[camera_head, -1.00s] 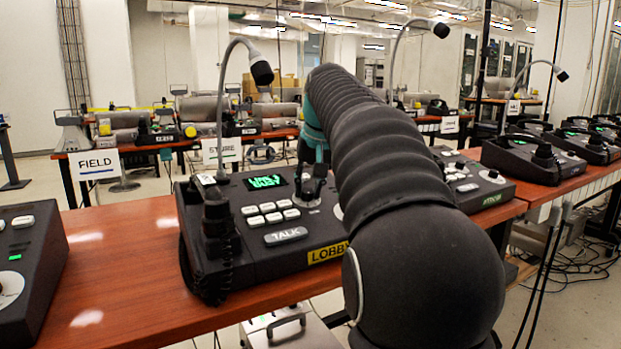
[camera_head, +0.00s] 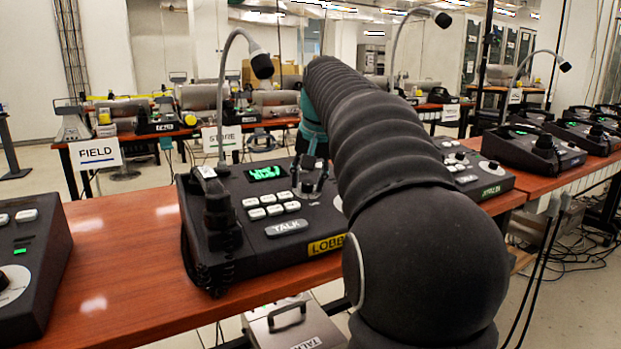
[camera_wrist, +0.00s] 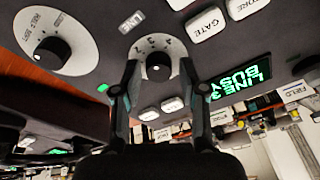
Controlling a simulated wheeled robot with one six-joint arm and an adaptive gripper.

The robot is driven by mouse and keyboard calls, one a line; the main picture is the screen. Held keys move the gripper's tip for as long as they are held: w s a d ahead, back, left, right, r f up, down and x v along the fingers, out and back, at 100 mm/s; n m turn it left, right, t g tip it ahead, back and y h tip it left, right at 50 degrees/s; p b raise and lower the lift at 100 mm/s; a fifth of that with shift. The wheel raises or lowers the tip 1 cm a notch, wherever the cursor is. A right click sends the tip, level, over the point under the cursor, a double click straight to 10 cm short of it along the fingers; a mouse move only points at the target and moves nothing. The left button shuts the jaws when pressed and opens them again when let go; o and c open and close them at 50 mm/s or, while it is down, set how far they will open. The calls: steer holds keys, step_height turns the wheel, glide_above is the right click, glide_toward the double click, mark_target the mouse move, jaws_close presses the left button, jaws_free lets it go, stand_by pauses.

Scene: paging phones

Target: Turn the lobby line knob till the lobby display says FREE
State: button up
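The lobby phone (camera_head: 255,238) is a dark desk unit with a yellow LOBBY label, a TALK key and several white keys. Its green-lit display (camera_head: 265,173) reads as LINE 3 BUSY in the wrist view (camera_wrist: 241,83). The lobby line knob (camera_wrist: 158,68) is a small dark knob on a white numbered dial. My gripper (camera_wrist: 159,70) is open, with one finger on each side of this knob and small gaps that seem to remain. In the head view, my gripper (camera_head: 310,175) is at the phone's upper right, and my arm hides part of the phone.
A larger black knob on a white dial (camera_wrist: 53,53) sits beside the line knob. A gooseneck microphone (camera_head: 262,65) rises behind the phone. Other phones stand left (camera_head: 25,260) and right (camera_head: 470,175) on the wooden table (camera_head: 125,250). Table left of the lobby phone is clear.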

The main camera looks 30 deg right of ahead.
stand_by(0.3)
steer(key=v, duration=1.2)
steer(key=s+a+f+n, duration=0.2)
steer(key=s+a+f, duration=0.3)
steer(key=f, duration=0.5)
steer(key=s+a+f+n, duration=0.2)
steer(key=s+a+f, duration=0.3)
steer(key=s+f, duration=0.5)
steer(key=s+a+f+n+t, duration=0.1)
steer(key=s+a+f+n, duration=0.1)
steer(key=s+a+f, duration=0.3)
steer(key=s+f, duration=0.3)
steer(key=f, duration=0.2)
steer(key=shift+s+a+f+p, duration=0.2)
steer(key=shift+a+f+p, duration=0.2)
